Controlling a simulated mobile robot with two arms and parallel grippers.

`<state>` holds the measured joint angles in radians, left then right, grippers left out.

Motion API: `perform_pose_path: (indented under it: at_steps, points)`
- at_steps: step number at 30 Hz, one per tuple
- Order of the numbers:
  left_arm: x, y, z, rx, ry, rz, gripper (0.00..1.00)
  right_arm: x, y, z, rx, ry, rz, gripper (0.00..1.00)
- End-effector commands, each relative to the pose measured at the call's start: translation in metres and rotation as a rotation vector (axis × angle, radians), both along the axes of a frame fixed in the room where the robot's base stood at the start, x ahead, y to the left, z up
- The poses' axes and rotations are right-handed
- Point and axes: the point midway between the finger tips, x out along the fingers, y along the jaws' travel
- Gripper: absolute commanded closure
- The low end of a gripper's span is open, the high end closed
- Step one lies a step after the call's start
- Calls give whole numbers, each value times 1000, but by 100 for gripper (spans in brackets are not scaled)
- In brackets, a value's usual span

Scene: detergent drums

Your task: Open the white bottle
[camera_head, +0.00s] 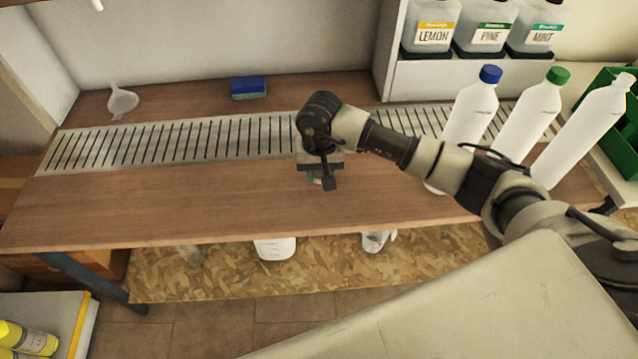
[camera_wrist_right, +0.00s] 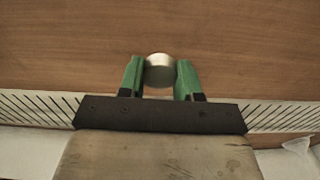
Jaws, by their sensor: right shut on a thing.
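Three white bottles stand at the right of the bench in the head view: one with a blue cap (camera_head: 468,118), one with a green cap (camera_head: 530,115), and an all-white bottle (camera_head: 585,130) with a narrow white neck and no coloured cap. My right gripper (camera_head: 318,180) is over the middle of the bench, well left of the bottles, pointing down. In the wrist view its green fingers (camera_wrist_right: 160,78) are shut on a small round pale cap (camera_wrist_right: 160,69). The gripper mostly hides this cap in the head view. My left gripper is not in view.
A slotted metal strip (camera_head: 200,142) runs along the wooden bench (camera_head: 150,205). A funnel (camera_head: 122,101) and a blue sponge (camera_head: 248,88) lie at the back. Labelled containers (camera_head: 434,28) stand on a shelf, and a green crate (camera_head: 615,130) is at the far right. The bench's left front is clear.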

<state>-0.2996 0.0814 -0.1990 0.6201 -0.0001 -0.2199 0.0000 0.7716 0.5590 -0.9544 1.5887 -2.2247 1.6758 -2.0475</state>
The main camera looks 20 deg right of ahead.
Motion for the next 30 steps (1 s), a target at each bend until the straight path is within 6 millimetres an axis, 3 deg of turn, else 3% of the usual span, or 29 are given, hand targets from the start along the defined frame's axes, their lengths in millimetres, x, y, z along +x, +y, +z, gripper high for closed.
perform_pose_path:
  at_steps: [10,22,23,27,30]
  points:
    - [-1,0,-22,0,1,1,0,0,2,-42,1,1,-1,95]
    - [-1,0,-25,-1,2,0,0,0,1,-45,-1,-2,0,95]
    - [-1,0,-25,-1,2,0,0,0,1,-45,0,-2,0,65]
    - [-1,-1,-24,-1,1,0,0,0,1,-44,0,-1,0,44]
    - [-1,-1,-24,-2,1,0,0,0,1,-44,0,-1,0,41]
